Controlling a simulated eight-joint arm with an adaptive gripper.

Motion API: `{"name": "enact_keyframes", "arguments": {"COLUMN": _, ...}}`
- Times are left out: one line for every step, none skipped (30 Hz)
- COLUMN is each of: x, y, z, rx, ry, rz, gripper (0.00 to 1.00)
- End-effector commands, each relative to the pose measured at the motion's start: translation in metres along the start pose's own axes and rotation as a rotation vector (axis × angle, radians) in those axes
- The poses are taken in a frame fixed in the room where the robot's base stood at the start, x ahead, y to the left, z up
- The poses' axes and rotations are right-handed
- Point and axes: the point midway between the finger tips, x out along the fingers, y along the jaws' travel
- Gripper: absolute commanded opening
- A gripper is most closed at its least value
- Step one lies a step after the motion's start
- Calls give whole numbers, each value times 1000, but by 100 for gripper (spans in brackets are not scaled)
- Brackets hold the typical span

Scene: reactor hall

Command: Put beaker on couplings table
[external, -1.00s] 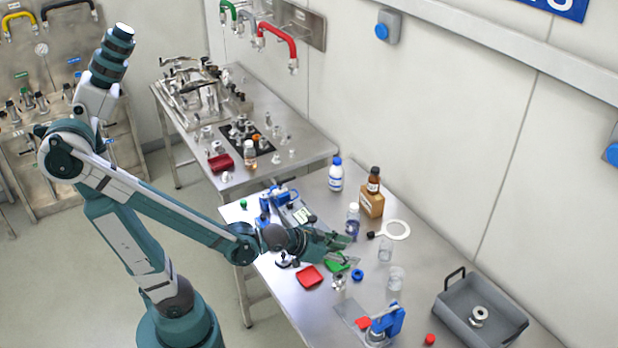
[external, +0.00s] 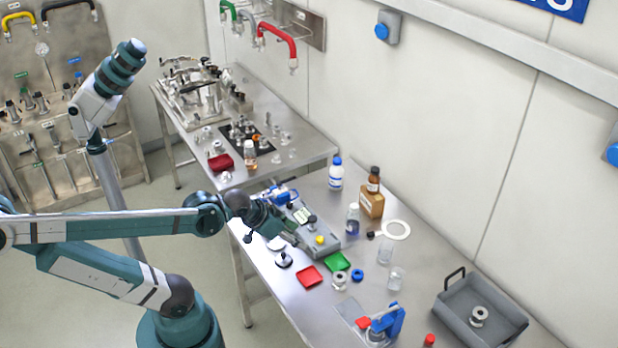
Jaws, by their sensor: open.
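Two clear glass vessels stand on the near steel table: one glass (external: 385,253) by the white ring, and a second glass (external: 396,279) closer to the camera. Either may be the beaker; I cannot tell which. The far steel table (external: 290,115) carries many metal fittings and seems to be the couplings table. My gripper (external: 291,238) is open above the left part of the near table, beside a grey device with a yellow knob. It is left of both glasses and apart from them. Its fingers are small and partly blend with the device.
A brown bottle (external: 371,200), a white bottle with blue cap (external: 336,174) and a white ring (external: 397,230) stand at the back. Red (external: 309,276) and green (external: 337,262) trays lie in front. A grey bin (external: 480,315) is at right. The far table's right end is fairly clear.

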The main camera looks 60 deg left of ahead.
Motion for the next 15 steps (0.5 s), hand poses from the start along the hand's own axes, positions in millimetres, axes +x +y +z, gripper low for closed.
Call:
{"name": "enact_keyframes", "arguments": {"x": -6, "y": -4, "z": 5, "rx": -7, "ry": -11, "rz": -3, "gripper": 46}}
{"name": "enact_keyframes", "arguments": {"x": -9, "y": -5, "z": 8, "rx": -10, "ry": -18, "rz": -4, "gripper": 46}}
{"name": "enact_keyframes", "arguments": {"x": -13, "y": -7, "z": 11, "rx": -13, "ry": -27, "rz": -6, "gripper": 46}}
{"name": "enact_keyframes", "arguments": {"x": -15, "y": -8, "z": 13, "rx": -15, "ry": -32, "rz": -6, "gripper": 46}}
{"name": "enact_keyframes", "arguments": {"x": -17, "y": -9, "z": 15, "rx": -16, "ry": -36, "rz": -6, "gripper": 46}}
{"name": "enact_keyframes", "arguments": {"x": -19, "y": -10, "z": 17, "rx": -18, "ry": -41, "rz": -7, "gripper": 46}}
{"name": "enact_keyframes", "arguments": {"x": -21, "y": -10, "z": 18, "rx": -19, "ry": -44, "rz": -7, "gripper": 46}}
{"name": "enact_keyframes", "arguments": {"x": -22, "y": -10, "z": 19, "rx": -20, "ry": -47, "rz": -7, "gripper": 46}}
{"name": "enact_keyframes", "arguments": {"x": -23, "y": -11, "z": 20, "rx": -20, "ry": -49, "rz": -7, "gripper": 46}}
{"name": "enact_keyframes", "arguments": {"x": -23, "y": -11, "z": 21, "rx": -21, "ry": -51, "rz": -7, "gripper": 46}}
{"name": "enact_keyframes", "arguments": {"x": -24, "y": -11, "z": 21, "rx": -21, "ry": -51, "rz": -8, "gripper": 46}}
{"name": "enact_keyframes", "arguments": {"x": -24, "y": -11, "z": 21, "rx": -21, "ry": -52, "rz": -8, "gripper": 46}}
{"name": "enact_keyframes", "arguments": {"x": -24, "y": -11, "z": 21, "rx": -21, "ry": -52, "rz": -8, "gripper": 46}}
{"name": "enact_keyframes", "arguments": {"x": -24, "y": -11, "z": 21, "rx": -21, "ry": -52, "rz": -8, "gripper": 46}}
{"name": "enact_keyframes", "arguments": {"x": -24, "y": -11, "z": 21, "rx": -21, "ry": -52, "rz": -8, "gripper": 46}}
